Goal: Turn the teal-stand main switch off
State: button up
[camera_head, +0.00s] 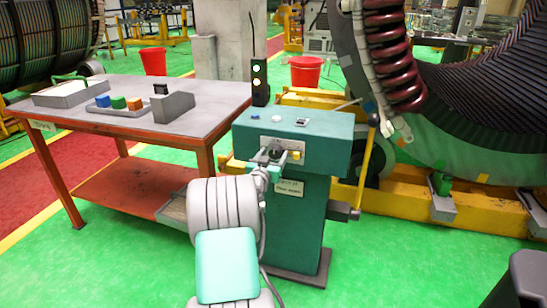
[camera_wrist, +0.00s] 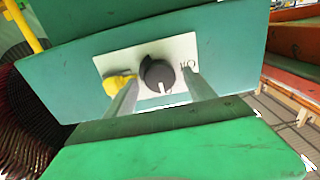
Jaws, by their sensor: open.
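The teal stand (camera_head: 300,215) stands right of the table, with a light switch plate on its face. In the wrist view the plate (camera_wrist: 120,62) carries a dark round main switch knob (camera_wrist: 154,72) with a white pointer mark toward the picture's bottom. Small I/O-like markings (camera_wrist: 188,66) sit right of the knob. A yellow part (camera_wrist: 118,82) is on its left. My gripper (camera_head: 267,158) is in front of the plate. In the wrist view its open fingers (camera_wrist: 160,78) lie either side of the knob. I cannot tell whether they touch it.
A signal light (camera_head: 259,80) with lit lamps stands behind the stand. A lever with a yellow rod (camera_head: 364,165) is at its right side. The table (camera_head: 215,95) at left holds a tray of coloured blocks (camera_head: 118,106).

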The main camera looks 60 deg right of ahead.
jog(key=shift+d, duration=0.35)
jog(key=shift+w, duration=0.1)
jog(key=shift+c, duration=0.3)
jog(key=c, duration=1.3)
